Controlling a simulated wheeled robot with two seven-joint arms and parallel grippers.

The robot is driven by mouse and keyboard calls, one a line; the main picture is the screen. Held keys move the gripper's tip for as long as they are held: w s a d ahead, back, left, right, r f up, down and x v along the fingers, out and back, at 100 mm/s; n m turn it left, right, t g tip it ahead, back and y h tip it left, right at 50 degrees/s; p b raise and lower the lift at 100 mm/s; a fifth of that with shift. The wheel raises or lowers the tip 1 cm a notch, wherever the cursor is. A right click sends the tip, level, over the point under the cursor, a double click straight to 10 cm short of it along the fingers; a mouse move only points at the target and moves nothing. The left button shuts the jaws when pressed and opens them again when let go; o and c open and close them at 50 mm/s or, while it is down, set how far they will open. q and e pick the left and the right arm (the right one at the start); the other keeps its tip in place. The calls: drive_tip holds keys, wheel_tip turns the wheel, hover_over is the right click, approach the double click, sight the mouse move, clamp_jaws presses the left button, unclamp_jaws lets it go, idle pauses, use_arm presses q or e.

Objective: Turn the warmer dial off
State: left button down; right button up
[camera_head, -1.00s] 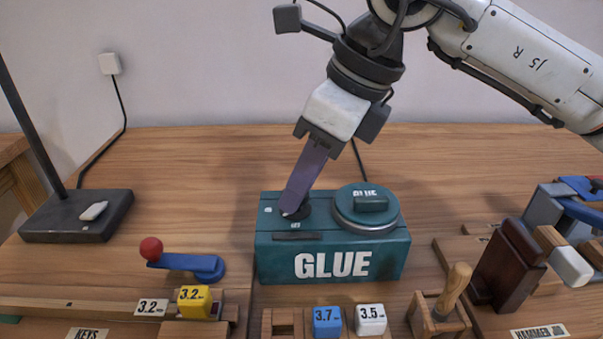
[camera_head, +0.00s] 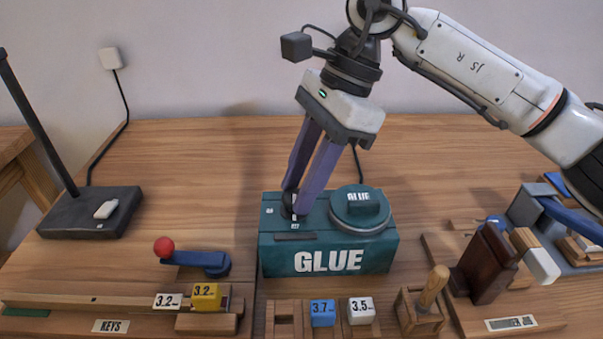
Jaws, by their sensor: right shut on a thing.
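The teal glue warmer (camera_head: 325,255) stands in the middle of the workbench, with GLUE lettered on its front. Its round lidded pot (camera_head: 360,211) is on the right of its top. The dark dial (camera_head: 289,207) is on the left of its top, partly hidden by my fingers. My right gripper (camera_head: 294,201) comes down from above, tilted, with its two purple fingers closed on the dial. A small white mark shows by the fingertips; I cannot read the dial's setting. My left gripper is not in view.
A blue lever with a red knob (camera_head: 164,247) and number blocks (camera_head: 322,313) stand along the front. A dark lamp base (camera_head: 90,213) is at the left. Wooden holders and a dark wooden block (camera_head: 487,264) are at the right. The bench behind the warmer is clear.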

drive_tip(key=shift+n, duration=0.3)
idle(0.4)
drive_tip(key=o, duration=1)
drive_tip(key=shift+r, duration=0.1)
drive_tip(key=p+v, duration=0.1)
drive_tip(key=v, duration=0.9)
drive_tip(key=shift+w+a+r, duration=0.1)
